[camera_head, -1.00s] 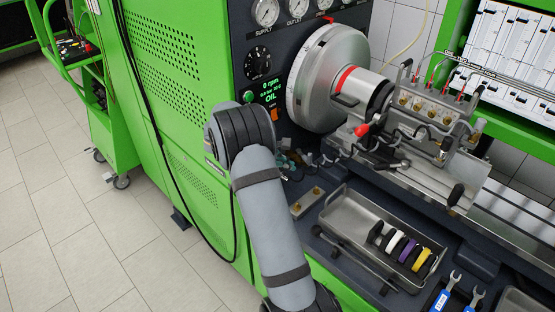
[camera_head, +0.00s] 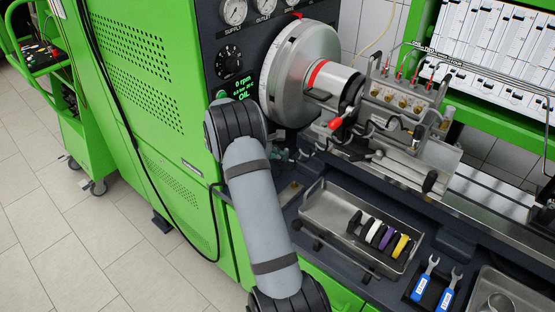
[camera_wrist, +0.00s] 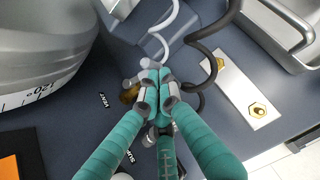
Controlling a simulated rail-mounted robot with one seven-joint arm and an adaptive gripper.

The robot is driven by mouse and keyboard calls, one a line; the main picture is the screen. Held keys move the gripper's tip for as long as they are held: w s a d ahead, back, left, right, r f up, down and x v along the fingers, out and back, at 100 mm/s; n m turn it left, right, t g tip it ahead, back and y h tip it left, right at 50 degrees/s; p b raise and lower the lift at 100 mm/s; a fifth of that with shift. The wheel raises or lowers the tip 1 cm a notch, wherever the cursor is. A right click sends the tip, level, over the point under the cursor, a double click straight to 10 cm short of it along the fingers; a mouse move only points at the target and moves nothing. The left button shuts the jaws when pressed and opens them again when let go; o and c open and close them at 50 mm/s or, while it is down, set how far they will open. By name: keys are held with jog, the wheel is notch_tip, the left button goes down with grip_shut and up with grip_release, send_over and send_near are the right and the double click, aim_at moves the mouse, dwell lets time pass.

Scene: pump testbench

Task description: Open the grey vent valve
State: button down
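In the wrist view, the VENT label (camera_wrist: 103,100) is printed on the dark bench panel. A brass fitting (camera_wrist: 128,97) with grey parts sits beside it, apparently the vent valve; its handle is mostly hidden by my fingers. My gripper (camera_wrist: 159,82) has two teal fingers that come together over the grey parts. The fingertips look shut, and I cannot tell whether a lever is between them.
A white hose and a black coiled cable run close above. A plate with brass nuts (camera_wrist: 236,92) and a metal tray (camera_head: 330,210) are to the right. The large drum (camera_head: 300,72) stands left in the wrist view.

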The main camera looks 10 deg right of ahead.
jog(key=shift+d+n+t+y+b, duration=0.4)
jog(key=shift+d+n+t+b, duration=0.2)
jog(key=shift+d+n+b, duration=0.4)
jog(key=shift+d, duration=0.2)
jog(key=s+a+f+v, duration=0.1)
jog(key=f+v, duration=0.1)
jog(key=v, duration=1.1)
jog(key=shift+s, duration=0.3)
jog(key=shift+a, duration=0.15)
